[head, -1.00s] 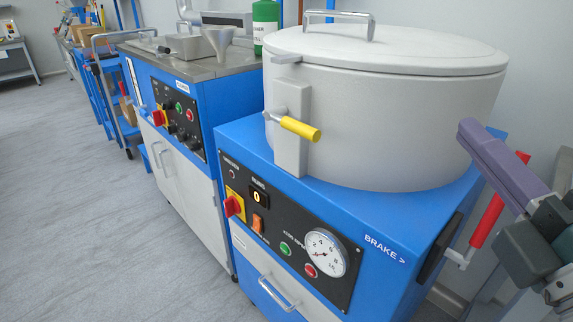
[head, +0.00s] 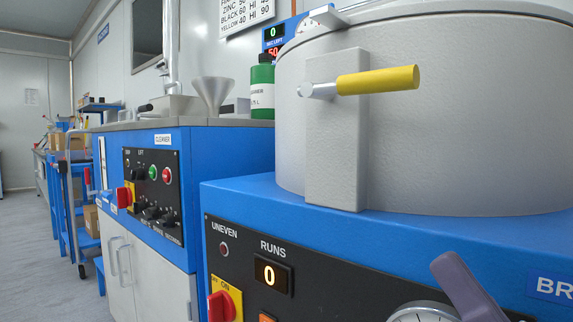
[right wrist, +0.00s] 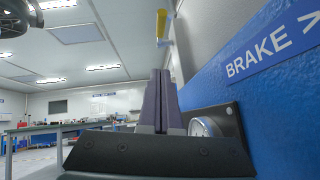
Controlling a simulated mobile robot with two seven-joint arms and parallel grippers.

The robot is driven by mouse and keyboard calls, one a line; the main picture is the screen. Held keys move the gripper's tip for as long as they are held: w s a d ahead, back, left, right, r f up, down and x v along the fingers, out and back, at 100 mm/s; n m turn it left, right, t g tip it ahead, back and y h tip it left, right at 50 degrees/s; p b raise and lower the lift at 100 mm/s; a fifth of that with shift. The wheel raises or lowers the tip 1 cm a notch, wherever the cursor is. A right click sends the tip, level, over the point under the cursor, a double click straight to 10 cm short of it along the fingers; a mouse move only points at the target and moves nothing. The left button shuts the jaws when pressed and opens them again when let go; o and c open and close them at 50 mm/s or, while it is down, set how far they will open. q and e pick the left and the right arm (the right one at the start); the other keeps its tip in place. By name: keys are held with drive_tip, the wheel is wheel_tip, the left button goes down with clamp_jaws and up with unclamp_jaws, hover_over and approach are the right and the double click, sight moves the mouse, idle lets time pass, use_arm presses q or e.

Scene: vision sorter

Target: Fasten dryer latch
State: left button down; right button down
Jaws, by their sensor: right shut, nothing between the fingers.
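The dryer is a grey drum (head: 480,130) on a blue cabinet (head: 245,195). Its lid (head: 460,8) is on, with only its rim showing. The latch is a yellow handle (head: 378,79) on a metal pivot, mounted on a grey block (head: 336,150) on the drum. The handle sticks out sideways to the right, and a lid tab (head: 326,17) shows above the block. My right gripper (head: 452,260) is below and right of the handle, apart from it, by the gauge. In the right wrist view its purple fingers (right wrist: 160,76) are together and empty, with the yellow handle (right wrist: 162,24) beyond them. My left gripper is out of view.
The black control panel (head: 235,262) carries a red switch (head: 221,306) and a gauge (head: 424,312), partly hidden by my finger. A cleaner unit (head: 190,200) with a funnel (head: 212,92) and a green bottle (head: 262,88) stands left. Open floor lies far left.

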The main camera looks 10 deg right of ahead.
drive_tip(key=shift+s, duration=0.55)
drive_tip(key=p, duration=0.1)
approach(357, 87)
drive_tip(key=w+a, duration=0.2)
drive_tip(key=w, duration=0.2)
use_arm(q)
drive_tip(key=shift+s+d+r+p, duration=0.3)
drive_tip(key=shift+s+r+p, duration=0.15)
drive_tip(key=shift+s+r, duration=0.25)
use_arm(e)
drive_tip(key=shift+d+r, duration=0.2)
drive_tip(key=shift+r, duration=0.7)
drive_tip(key=shift+d+r, duration=0.2)
drive_tip(key=shift+r, duration=0.65)
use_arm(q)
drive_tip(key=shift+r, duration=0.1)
